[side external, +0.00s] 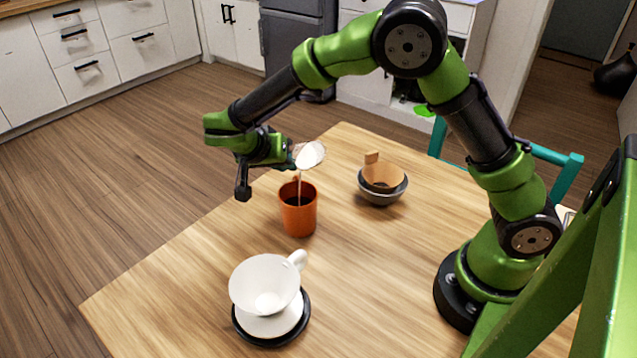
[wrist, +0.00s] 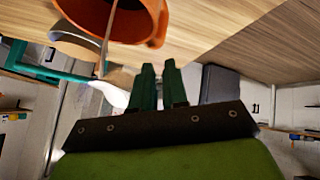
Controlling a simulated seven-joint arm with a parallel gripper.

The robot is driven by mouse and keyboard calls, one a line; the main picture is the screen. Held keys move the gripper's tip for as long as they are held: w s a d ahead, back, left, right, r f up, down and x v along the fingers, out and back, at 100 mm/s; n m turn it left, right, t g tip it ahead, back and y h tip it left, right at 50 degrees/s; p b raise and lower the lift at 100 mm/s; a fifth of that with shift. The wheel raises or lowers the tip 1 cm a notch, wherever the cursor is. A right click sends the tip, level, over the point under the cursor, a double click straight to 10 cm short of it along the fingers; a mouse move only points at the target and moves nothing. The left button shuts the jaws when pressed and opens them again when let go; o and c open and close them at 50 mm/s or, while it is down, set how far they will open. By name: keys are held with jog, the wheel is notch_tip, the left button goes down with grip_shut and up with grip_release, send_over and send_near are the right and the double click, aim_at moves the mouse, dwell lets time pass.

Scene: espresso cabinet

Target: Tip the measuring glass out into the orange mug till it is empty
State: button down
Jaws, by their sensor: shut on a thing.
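The measuring glass (side external: 309,155) is tilted above the orange mug (side external: 298,212) in the side view, with white contents in it. A thin pale stream runs from its lip down into the mug. The mug stands upright on the table, and its inside level is hidden. My gripper (side external: 290,160) is shut on the glass, above the mug. In the wrist view the gripper fingers (wrist: 158,85) are close together, with a whitish part of the glass (wrist: 112,93) beside them. The orange mug (wrist: 125,18) shows at the top of that view, with the stream crossing it.
A white cup-shaped dripper (side external: 265,283) stands on a dark round base (side external: 272,338) at the front of the wooden table (side external: 180,275). A dark bowl (side external: 383,193) holding a tan wooden piece (side external: 382,173) stands right of the mug. A teal chair (side external: 565,180) is behind the table.

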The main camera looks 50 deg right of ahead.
jog(key=shift+d+r+h, duration=0.1)
jog(key=shift+r+h, duration=0.05)
jog(key=shift+h, duration=0.75)
dwell(0.6)
jog(key=shift+s+a+f+t+h, duration=0.1)
jog(key=shift+a+f+t+h, duration=0.2)
jog(key=shift+a+f+h, duration=0.4)
dwell(0.6)
jog(key=shift+d+r+t+h, duration=0.1)
jog(key=shift+r+t+h, duration=0.05)
jog(key=shift+h, duration=0.45)
jog(key=shift+d+r+t+h, duration=0.1)
jog(key=shift+r+t+h, duration=0.05)
jog(key=shift+h, duration=0.45)
dwell(0.7)
